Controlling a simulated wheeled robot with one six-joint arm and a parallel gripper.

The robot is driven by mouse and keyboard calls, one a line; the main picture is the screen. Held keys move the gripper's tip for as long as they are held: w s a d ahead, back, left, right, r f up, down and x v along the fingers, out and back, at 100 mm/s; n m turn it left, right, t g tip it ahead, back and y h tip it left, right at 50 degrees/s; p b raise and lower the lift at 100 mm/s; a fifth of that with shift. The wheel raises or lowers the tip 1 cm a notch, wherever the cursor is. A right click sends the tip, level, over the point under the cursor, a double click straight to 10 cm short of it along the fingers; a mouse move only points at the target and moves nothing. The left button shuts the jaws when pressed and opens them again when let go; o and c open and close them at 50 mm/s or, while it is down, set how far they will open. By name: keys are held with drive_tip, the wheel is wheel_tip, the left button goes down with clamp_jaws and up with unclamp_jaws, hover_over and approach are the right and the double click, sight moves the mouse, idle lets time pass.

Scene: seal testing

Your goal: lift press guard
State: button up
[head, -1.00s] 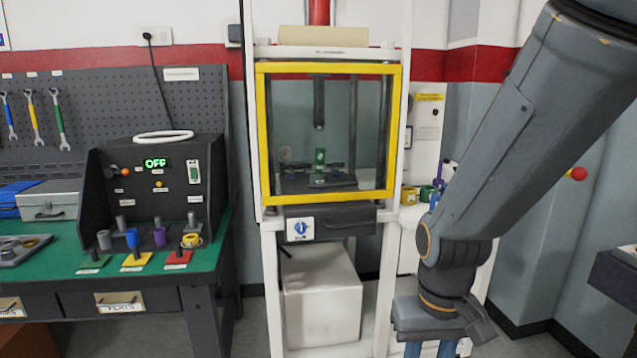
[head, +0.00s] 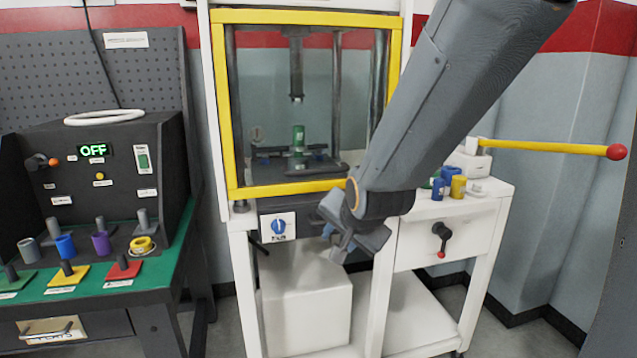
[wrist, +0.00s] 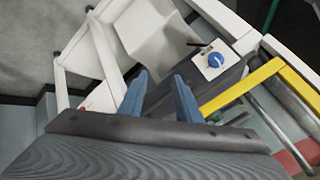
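The press guard (head: 222,105), a clear panel in a yellow frame, is down across the front of the press. A green cylinder (head: 298,138) stands on the press bed behind it. In the wrist view the guard's yellow bar (wrist: 242,87) shows at right. My gripper (head: 335,232) is just below the guard's bottom bar, near its right end, in front of the dark lower panel, apart from the guard. In the wrist view its two blue fingers (wrist: 161,90) are spread with nothing between them. My arm hides the guard's lower right corner.
The dark panel has a blue knob (head: 278,226). A white box (head: 305,300) sits below. At right, a white cart (head: 480,212) carries several small coloured cylinders, and a yellow lever (head: 550,147) with a red ball sticks out. A control box (head: 95,165) reading OFF is at left.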

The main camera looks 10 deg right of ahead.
drive_tip(key=w+r+m+t+b, duration=0.2)
drive_tip(key=w+r+m+t, duration=0.2)
drive_tip(key=w+r, duration=0.15)
drive_tip(key=m+t+b, duration=0.1)
drive_tip(key=m+t, duration=0.2)
drive_tip(key=m, duration=0.1)
approach(320, 172)
drive_tip(key=r+x, duration=0.1)
drive_tip(key=x, duration=0.2)
drive_tip(key=shift+f+x, duration=0.2)
drive_tip(key=shift+x, duration=1.8)
drive_tip(key=shift+f+x, duration=0.25)
drive_tip(key=shift+x, duration=1.75)
drive_tip(key=shift+s, duration=0.15)
drive_tip(key=shift+c, duration=0.3)
clamp_jaws()
